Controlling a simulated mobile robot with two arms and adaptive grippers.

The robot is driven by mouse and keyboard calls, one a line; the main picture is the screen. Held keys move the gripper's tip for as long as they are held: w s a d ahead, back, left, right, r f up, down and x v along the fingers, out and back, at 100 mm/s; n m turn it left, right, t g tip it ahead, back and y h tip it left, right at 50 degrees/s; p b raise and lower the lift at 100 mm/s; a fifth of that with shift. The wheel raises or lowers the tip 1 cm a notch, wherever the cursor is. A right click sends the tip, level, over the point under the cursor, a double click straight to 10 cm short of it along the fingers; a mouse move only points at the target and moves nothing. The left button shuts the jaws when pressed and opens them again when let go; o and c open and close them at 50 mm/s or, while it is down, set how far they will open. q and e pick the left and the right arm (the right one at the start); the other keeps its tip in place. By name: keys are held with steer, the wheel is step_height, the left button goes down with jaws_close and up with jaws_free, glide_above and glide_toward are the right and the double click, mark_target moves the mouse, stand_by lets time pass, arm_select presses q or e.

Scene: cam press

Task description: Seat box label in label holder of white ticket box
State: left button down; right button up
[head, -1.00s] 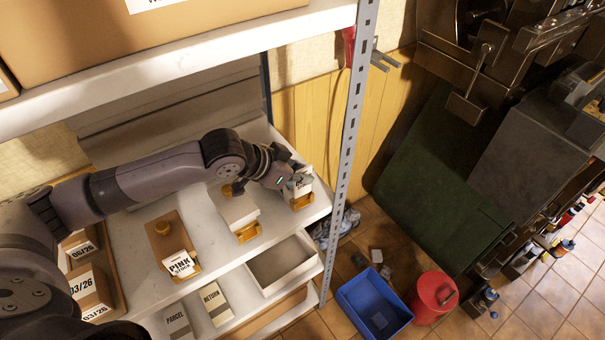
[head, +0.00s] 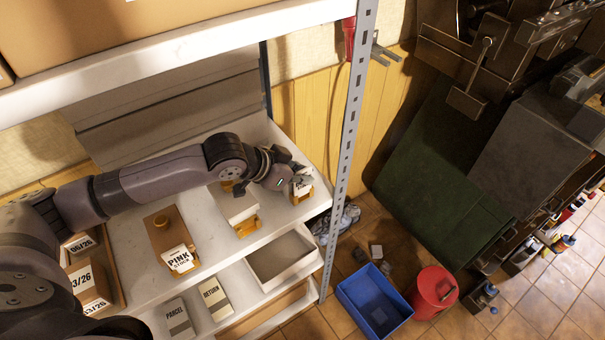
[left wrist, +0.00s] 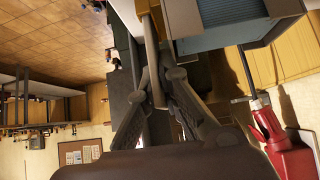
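My left gripper (head: 288,180) reaches over the shelf from the left to its right end. Its fingers close around a small white box label (head: 303,185) with dark print, just above an orange holder at the right end. In the left wrist view the fingers (left wrist: 158,80) pinch a thin strip that looks like the label edge-on. The white ticket box (head: 238,206) stands to the left of the gripper, with an orange label holder (head: 247,228) low on its front; no label shows in it. The gripper partly hides what stands behind the label. My right gripper is out of view.
A brown box (head: 165,226) with a PINK label stands further left. An upright metal post (head: 350,145) rises close to the right of the gripper. An upper shelf (head: 200,55) overhangs the back. An open white tray (head: 283,257) and labelled cards lie below.

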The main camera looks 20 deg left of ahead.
arm_select(q)
steer(key=shift+f, duration=0.55)
steer(key=c, duration=1.7)
jaws_free()
steer(key=shift+s, duration=0.1)
steer(key=shift+a, duration=0.1)
steer(key=v, duration=1.2)
steer(key=shift+r, duration=0.1)
